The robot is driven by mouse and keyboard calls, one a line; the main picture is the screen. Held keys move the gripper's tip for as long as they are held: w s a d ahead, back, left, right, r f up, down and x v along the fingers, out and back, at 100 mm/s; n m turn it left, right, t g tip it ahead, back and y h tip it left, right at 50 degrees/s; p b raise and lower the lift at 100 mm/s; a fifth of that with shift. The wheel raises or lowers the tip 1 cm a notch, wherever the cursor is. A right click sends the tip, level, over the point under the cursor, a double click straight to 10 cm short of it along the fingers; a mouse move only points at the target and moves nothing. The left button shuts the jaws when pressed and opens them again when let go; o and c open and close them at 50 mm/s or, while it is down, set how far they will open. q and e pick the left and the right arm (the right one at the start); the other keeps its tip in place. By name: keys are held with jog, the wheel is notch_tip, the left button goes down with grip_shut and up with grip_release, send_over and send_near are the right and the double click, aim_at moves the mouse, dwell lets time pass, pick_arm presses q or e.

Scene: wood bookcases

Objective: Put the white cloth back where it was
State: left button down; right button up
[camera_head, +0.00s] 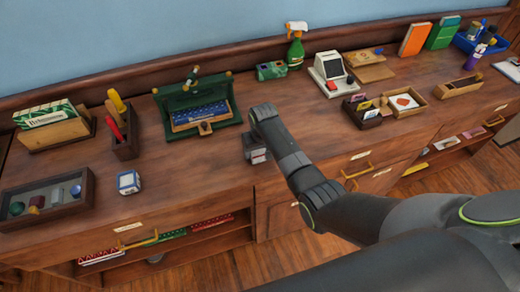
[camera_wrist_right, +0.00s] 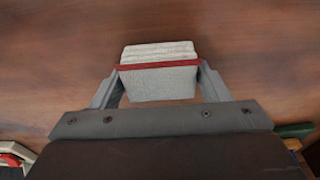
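The white cloth (camera_wrist_right: 160,75) is a folded stack with a red band around it, in the right wrist view. My right gripper (camera_wrist_right: 160,80) has one finger against each side of the cloth, with the cloth filling the gap. In the head view my right gripper (camera_head: 257,152) points down at the wooden counter (camera_head: 205,165), near its front edge, just right of and in front of the green case. There the cloth is mostly hidden by the gripper. I cannot tell whether the cloth touches the counter. My left gripper is not in view.
A green case (camera_head: 197,105) stands left of my gripper, with a spray bottle (camera_head: 295,50) and a white register (camera_head: 333,75) behind and right. A small blue-white box (camera_head: 128,182) sits at left. Open shelves (camera_head: 160,250) lie below. Counter between box and gripper is clear.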

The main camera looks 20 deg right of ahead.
aim_at(262, 154)
jog(key=o, duration=0.3)
jog(key=shift+r, duration=0.1)
jog(key=shift+r, duration=0.6)
jog(key=r, duration=0.3)
jog(key=s+r, duration=0.1)
jog(key=r, duration=0.6)
jog(key=shift+s+r, duration=0.4)
